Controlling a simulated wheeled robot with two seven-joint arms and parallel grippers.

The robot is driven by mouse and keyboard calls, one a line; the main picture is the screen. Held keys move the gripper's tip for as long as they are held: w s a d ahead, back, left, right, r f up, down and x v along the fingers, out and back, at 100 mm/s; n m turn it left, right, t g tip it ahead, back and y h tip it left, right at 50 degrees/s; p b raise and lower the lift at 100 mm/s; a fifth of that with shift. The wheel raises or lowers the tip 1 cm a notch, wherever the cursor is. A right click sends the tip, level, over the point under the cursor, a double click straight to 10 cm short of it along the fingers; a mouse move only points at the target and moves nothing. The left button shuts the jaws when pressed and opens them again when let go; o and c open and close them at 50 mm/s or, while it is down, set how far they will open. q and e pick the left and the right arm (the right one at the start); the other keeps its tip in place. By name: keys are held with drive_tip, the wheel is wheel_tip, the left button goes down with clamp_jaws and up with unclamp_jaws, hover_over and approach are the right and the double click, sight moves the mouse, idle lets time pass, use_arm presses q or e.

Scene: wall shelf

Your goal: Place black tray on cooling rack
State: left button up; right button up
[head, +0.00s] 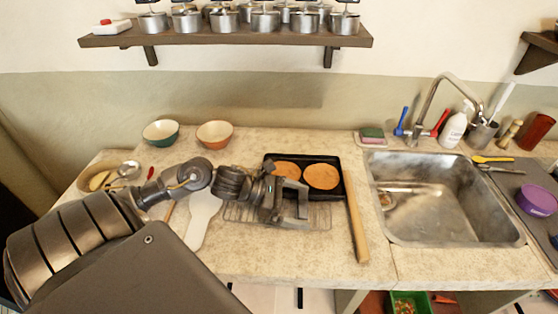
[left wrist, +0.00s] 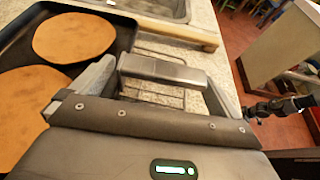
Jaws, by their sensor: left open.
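The black tray (head: 305,159) lies on the counter behind the cooling rack, with two round brown cakes (head: 322,176) on it. It also shows at the upper left of the left wrist view (left wrist: 125,31). The wire cooling rack (head: 321,217) lies in front of the tray, partly hidden by my left gripper (head: 288,205). That gripper is open and empty, over the rack at the tray's front edge. One finger looks close to the tray rim; I cannot tell whether it touches. A dark jointed part in the left wrist view looks like my right arm; its fingers are unclear.
A wooden rolling pin (head: 356,215) lies right of the rack, with the sink (head: 440,205) beyond it. A white board (head: 203,215) lies left of the rack. Two bowls (head: 214,134) stand at the back left. A shelf with pots (head: 225,37) hangs above.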

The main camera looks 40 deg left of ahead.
use_arm(q)
drive_tip(key=b+v, duration=0.1)
drive_tip(key=v, duration=0.7)
drive_tip(key=shift+s+a+r, duration=0.1)
drive_tip(key=shift+s, duration=0.05)
drive_tip(key=shift+b+v, duration=0.3)
drive_tip(key=shift+v, duration=0.7)
